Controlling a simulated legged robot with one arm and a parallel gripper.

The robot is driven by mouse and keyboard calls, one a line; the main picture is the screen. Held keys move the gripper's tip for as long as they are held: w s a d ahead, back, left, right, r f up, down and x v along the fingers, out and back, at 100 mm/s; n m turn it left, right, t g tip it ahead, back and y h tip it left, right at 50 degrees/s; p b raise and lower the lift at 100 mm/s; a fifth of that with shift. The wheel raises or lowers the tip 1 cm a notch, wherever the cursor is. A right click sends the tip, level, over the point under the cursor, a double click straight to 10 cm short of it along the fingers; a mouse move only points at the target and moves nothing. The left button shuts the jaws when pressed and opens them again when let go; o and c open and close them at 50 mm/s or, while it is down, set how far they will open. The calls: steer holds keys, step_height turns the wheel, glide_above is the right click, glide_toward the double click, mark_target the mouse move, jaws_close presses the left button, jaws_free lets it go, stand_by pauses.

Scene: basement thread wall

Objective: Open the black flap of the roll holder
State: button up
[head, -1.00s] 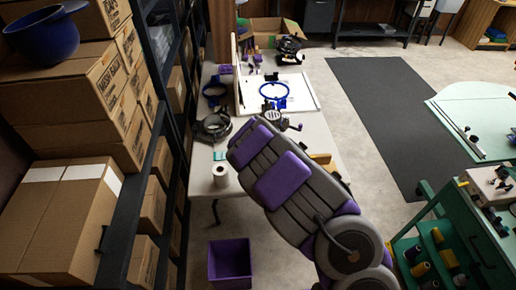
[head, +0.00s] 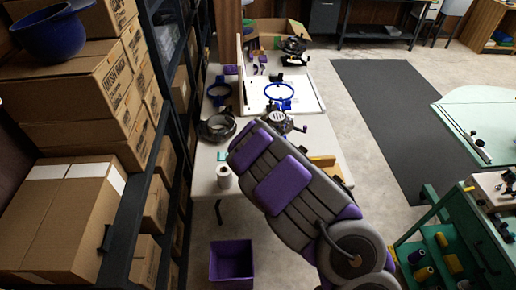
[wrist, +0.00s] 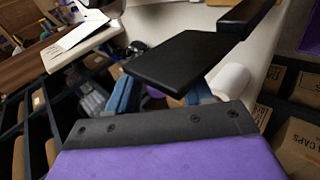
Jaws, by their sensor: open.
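In the wrist view a flat black panel (wrist: 180,58) hangs close in front of me, with a black bar (wrist: 246,18) at its upper right. It looks like the flap of the roll holder, but the rest of the holder is not clear. My gripper (wrist: 160,95) is open, its two blue fingertips apart just below the panel. I cannot tell whether they touch it. A white roll (wrist: 232,82) shows behind the right fingertip. In the head view a white roll (head: 224,177) stands at the table's near left edge; my arm hides the gripper.
The pale table (head: 205,190) carries blue rings and black devices. A purple bin (head: 231,262) stands on the floor below it. A dark shelf with cardboard boxes (head: 75,200) rises at the left. A green cart (head: 460,235) stands at the right. Floor beyond the table is clear.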

steer(key=p+v, duration=0.4)
steer(key=v, duration=1.3)
steer(key=shift+s+r, duration=0.1)
